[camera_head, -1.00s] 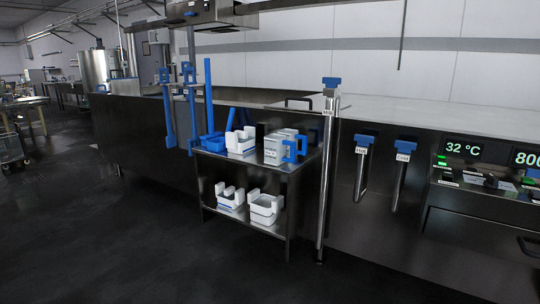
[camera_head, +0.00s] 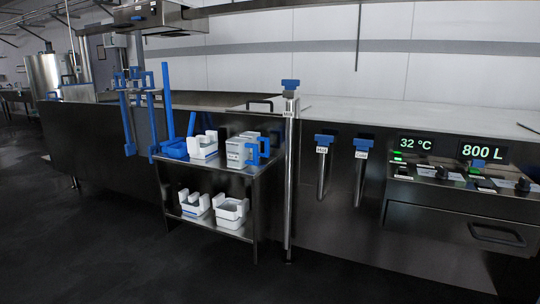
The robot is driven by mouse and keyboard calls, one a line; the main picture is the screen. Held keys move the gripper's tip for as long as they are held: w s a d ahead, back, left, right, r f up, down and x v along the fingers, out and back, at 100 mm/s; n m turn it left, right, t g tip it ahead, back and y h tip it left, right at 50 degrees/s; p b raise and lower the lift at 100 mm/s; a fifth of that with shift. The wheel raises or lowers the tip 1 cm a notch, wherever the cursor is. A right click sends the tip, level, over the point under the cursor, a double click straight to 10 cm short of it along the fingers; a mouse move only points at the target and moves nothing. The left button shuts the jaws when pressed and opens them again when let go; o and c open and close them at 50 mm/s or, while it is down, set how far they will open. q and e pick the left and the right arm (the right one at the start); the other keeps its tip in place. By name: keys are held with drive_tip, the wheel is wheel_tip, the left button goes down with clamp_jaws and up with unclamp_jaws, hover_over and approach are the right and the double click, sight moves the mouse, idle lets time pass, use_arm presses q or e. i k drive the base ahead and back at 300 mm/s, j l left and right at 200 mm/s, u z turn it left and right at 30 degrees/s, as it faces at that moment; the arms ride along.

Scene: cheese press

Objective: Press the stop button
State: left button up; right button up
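The control panel (camera_head: 460,181) is on the front of the steel vat at the right. It carries several small knobs and buttons, among them a blue one (camera_head: 478,164) and a dark knob (camera_head: 522,186). Green lights glow at its left end. I cannot tell which control is the stop button at this size. Above the panel, one display (camera_head: 416,144) reads 32 °C and another display (camera_head: 482,152) reads 800 L. Neither of my grippers is in view.
A steel shelf cart (camera_head: 205,200) with white moulds stands in front of the vat. Blue-handled tools (camera_head: 133,110) hang left of it. Blue-topped taps (camera_head: 324,140) and a tall steel pipe (camera_head: 289,180) are on the vat front. The dark floor (camera_head: 90,240) is clear.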

sight(481, 182)
drive_tip(key=z, duration=1.3)
